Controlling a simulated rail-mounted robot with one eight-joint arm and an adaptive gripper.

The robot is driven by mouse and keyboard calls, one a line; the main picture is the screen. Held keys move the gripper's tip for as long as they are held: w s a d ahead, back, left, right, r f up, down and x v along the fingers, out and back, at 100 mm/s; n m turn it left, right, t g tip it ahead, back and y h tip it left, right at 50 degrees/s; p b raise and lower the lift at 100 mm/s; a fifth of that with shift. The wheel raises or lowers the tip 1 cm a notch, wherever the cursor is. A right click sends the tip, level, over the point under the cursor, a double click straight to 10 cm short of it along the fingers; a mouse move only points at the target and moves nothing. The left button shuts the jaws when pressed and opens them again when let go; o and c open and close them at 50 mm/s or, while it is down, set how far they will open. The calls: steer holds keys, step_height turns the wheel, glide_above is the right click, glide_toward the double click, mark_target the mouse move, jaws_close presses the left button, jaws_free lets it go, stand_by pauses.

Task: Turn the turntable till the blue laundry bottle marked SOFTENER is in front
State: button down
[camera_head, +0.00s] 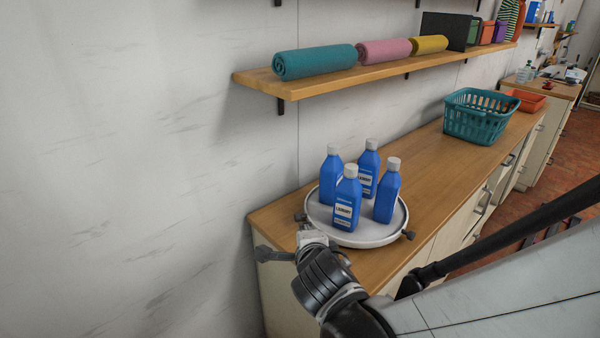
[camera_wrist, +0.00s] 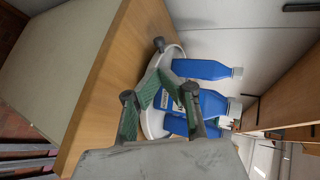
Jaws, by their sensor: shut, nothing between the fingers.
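The turntable (camera_head: 375,238) is a round pale tray on the wooden counter. Several blue bottles with pale caps stand upright on it. The front bottle (camera_head: 347,200) has a white label facing me, which seems to read LAUNDRY. The others are a left bottle (camera_head: 330,177), a back bottle (camera_head: 368,170) and a right bottle (camera_head: 387,192); I cannot read SOFTENER on any. Dark knobs stick out at the rim's left (camera_head: 300,217) and right (camera_head: 409,235). My gripper (camera_head: 305,230) is shut and empty beside the left knob. Its fingertips (camera_wrist: 161,70) are close to a rim knob (camera_wrist: 158,44); contact is unclear.
A shelf (camera_head: 290,90) with rolled towels (camera_head: 315,62) runs along the wall above the counter (camera_head: 440,190). A teal basket (camera_head: 480,115) stands further right. The counter between the turntable and basket is clear. The wall is close behind the turntable.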

mark_target(298, 217)
steer(key=b+x, duration=0.2)
steer(key=x, duration=1.2)
steer(key=shift+b, duration=0.3)
steer(key=shift+w+d, duration=0.1)
steer(key=shift+w, duration=0.05)
